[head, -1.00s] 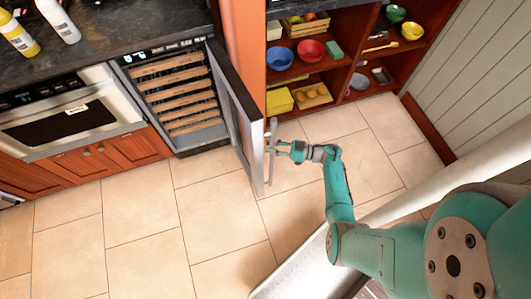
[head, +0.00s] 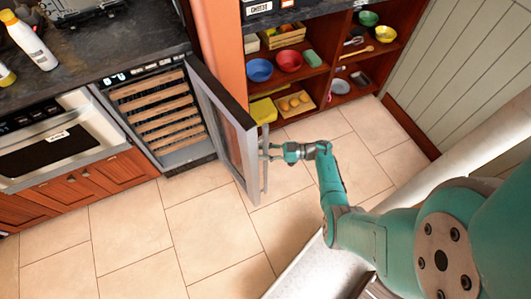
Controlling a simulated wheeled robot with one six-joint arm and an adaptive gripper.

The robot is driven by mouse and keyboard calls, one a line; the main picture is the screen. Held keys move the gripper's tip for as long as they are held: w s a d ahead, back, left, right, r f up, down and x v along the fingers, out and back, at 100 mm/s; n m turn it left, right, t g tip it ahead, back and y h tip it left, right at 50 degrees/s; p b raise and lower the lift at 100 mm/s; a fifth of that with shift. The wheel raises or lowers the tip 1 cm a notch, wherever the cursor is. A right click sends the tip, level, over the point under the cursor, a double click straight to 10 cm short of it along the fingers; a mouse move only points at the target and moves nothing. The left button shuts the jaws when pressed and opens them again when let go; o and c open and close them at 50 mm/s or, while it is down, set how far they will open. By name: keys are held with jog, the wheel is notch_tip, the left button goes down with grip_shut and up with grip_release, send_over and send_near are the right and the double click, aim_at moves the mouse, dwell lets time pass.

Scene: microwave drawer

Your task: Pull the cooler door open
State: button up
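The cooler (head: 153,115) stands under the dark counter, with wooden racks inside in plain view. Its framed glass door (head: 224,125) is swung out on its right-side hinge, standing well away from the cooler front. A vertical bar handle (head: 265,170) runs along the door's free edge. My gripper (head: 269,152) is at the handle, with its fingers at the bar's middle to upper part. The fingers are small here, and I cannot tell whether they are closed on the bar or only around it.
A microwave drawer (head: 55,143) is built in left of the cooler. Open shelves (head: 335,72) with bowls and boxes stand right of the door, beyond my gripper. The tiled floor (head: 150,235) in front of the cooler is clear. A panelled wall (head: 450,70) is at the right.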

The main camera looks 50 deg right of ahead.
jog(key=shift+s, duration=0.1)
jog(key=shift+v, duration=3.7)
